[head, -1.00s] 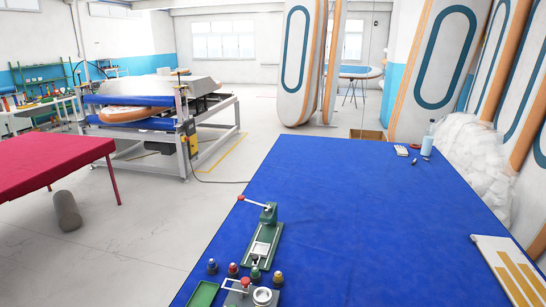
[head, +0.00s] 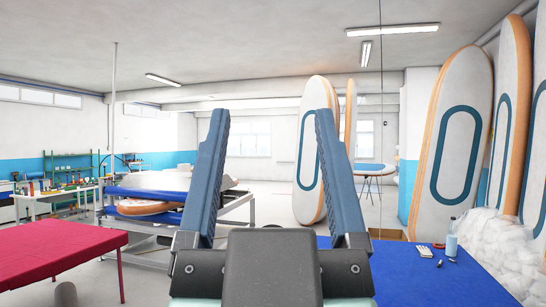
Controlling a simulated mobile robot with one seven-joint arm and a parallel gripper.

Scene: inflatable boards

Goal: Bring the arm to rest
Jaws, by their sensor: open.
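My gripper (head: 270,125) fills the middle of the head view. Its two long blue-grey ribbed fingers point up and stand well apart. The gap between them is empty, and the far wall and a board show through it. The dark gripper body sits at the bottom centre, in front of the blue-topped table (head: 400,258). The fingers touch nothing that I can see. Most of the table top is hidden behind the gripper or below the picture.
A red-topped table (head: 60,248) stands at left, a metal-framed workbench (head: 240,205) behind. Tall inflatable boards (head: 450,185) lean at right.

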